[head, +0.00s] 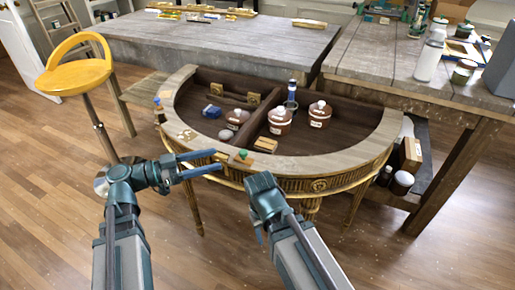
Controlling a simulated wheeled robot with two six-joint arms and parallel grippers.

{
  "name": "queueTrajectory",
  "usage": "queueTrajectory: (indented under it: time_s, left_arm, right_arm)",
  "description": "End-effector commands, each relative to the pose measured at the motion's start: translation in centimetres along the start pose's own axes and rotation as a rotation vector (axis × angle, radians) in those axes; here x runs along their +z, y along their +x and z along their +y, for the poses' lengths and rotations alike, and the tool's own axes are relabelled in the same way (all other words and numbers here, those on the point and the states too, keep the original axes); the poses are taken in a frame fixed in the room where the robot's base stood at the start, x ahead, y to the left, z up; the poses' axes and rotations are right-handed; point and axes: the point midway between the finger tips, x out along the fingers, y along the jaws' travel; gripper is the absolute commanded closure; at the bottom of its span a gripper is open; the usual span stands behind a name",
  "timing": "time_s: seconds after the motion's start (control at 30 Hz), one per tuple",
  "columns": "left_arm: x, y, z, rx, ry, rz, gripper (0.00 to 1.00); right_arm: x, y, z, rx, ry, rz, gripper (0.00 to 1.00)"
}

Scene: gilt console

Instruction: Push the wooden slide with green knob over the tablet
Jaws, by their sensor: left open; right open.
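The green knob (243,154) stands on a small wooden slide (237,160) at the front rim of the half-round gilt console (300,166). A small pale piece that may be the tablet (187,134) lies on the rim further left; its details are too small to tell. My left gripper (219,160) is open and empty. Its two blue fingers point right in the picture, with their tips just left of the slide; I cannot tell whether they touch it. My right gripper (259,236) is open in front of the console, its fingers mostly hidden by its own arm.
The console's dark recess holds brown pots (279,121), a blue object (212,111) and a blue-topped bottle (291,96) behind a divider. A yellow stool (75,70) is at left; a workbench (425,75) is at right.

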Motion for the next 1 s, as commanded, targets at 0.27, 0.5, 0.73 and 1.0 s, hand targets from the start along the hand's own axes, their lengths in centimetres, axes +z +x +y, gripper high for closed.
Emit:
queueTrajectory:
  time_s: [0.27, 0.5, 0.73, 1.0]
  left_arm:
    - [0.0, 5.5, 0.1, 0.006, -0.001, -0.001, 0.38]
    - [0.0, 9.9, 0.1, 0.004, -0.002, -0.001, 0.38]
    - [0.0, 12.3, 0.0, 0.001, -0.002, -0.001, 0.38]
    - [0.0, 12.9, 0.1, 0.001, -0.002, -0.001, 0.38]
  right_arm:
    - [0.0, 0.0, 0.0, 0.0, 0.0, 0.0, 0.5]
    - [0.0, 0.0, 0.0, 0.0, 0.0, 0.0, 0.5]
    - [0.0, 0.0, 0.0, 0.0, 0.0, 0.0, 0.5]
    - [0.0, 0.0, 0.0, 0.0, 0.0, 0.0, 0.5]
